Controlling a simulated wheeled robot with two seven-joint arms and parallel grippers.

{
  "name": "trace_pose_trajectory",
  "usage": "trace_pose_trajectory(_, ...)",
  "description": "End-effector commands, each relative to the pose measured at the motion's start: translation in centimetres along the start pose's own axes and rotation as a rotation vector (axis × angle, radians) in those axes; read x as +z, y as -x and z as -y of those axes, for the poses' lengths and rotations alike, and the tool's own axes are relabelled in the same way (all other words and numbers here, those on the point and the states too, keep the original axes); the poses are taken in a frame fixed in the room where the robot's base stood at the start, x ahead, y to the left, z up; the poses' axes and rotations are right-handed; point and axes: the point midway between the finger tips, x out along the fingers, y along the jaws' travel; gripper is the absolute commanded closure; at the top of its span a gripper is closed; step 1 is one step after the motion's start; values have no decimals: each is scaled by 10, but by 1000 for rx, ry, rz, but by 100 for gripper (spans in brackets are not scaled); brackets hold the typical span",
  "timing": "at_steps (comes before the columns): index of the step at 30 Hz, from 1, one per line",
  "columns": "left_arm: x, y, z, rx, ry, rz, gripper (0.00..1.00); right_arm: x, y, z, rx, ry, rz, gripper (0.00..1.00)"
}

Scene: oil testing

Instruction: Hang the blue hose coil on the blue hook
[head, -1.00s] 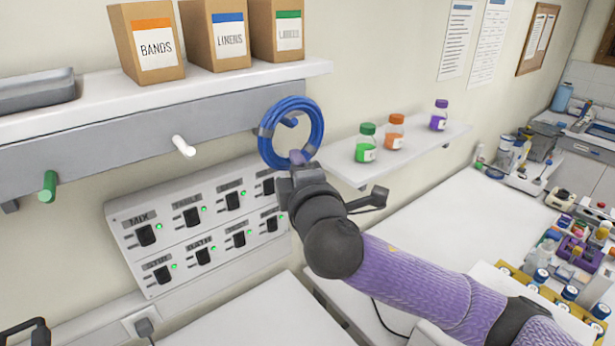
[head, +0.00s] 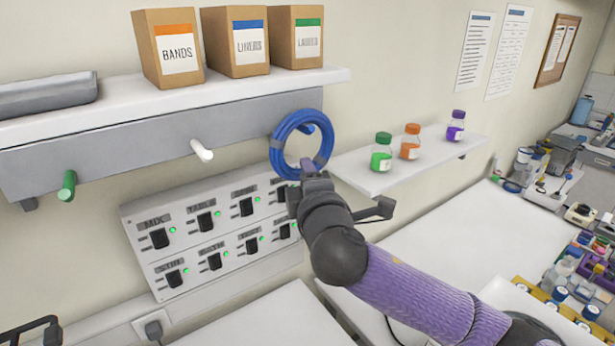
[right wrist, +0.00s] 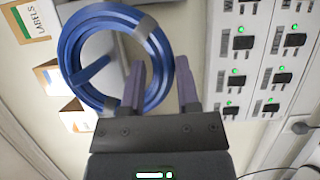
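The blue hose coil (head: 276,153) is a ring with grey bands. It stands upright in front of the grey rail. The blue hook (head: 308,129) shows inside the ring's opening, close under its upper rim. In the right wrist view the hook (right wrist: 93,74) crosses the opening of the coil (right wrist: 70,50), near the rim far from my fingers. I cannot tell whether coil and hook touch. My right gripper (head: 308,170) is at the coil's lower rim. In the right wrist view its fingers (right wrist: 160,85) straddle the rim, which about fills the gap. My left gripper is not in view.
A white peg (head: 202,150) and a green peg (head: 67,186) stick out left of the coil. A shelf (head: 230,87) with labelled boxes is above. A switch panel (head: 205,235) is below. A small shelf (head: 400,172) with three capped bottles stands right of the coil.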

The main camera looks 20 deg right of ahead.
Motion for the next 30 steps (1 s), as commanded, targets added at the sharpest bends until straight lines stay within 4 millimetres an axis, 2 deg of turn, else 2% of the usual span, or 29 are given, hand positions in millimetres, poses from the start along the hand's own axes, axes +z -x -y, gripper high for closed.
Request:
trace_pose_trajectory(1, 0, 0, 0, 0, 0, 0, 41, 0, 0, 0, 0, 0, 0, 47)
trace_pose_trajectory(4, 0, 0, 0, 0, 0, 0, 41, 0, 0, 0, 0, 0, 0, 27)
trace_pose_trajectory(13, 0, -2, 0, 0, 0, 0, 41, 0, 6, 1, -1, 0, 0, 27)
trace_pose_trajectory(24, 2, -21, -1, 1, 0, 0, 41, 0, 87, 2, 1, -1, -3, 27)
trace_pose_trajectory(30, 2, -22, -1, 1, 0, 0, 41, 0, 100, 1, -2, -2, 0, 27)
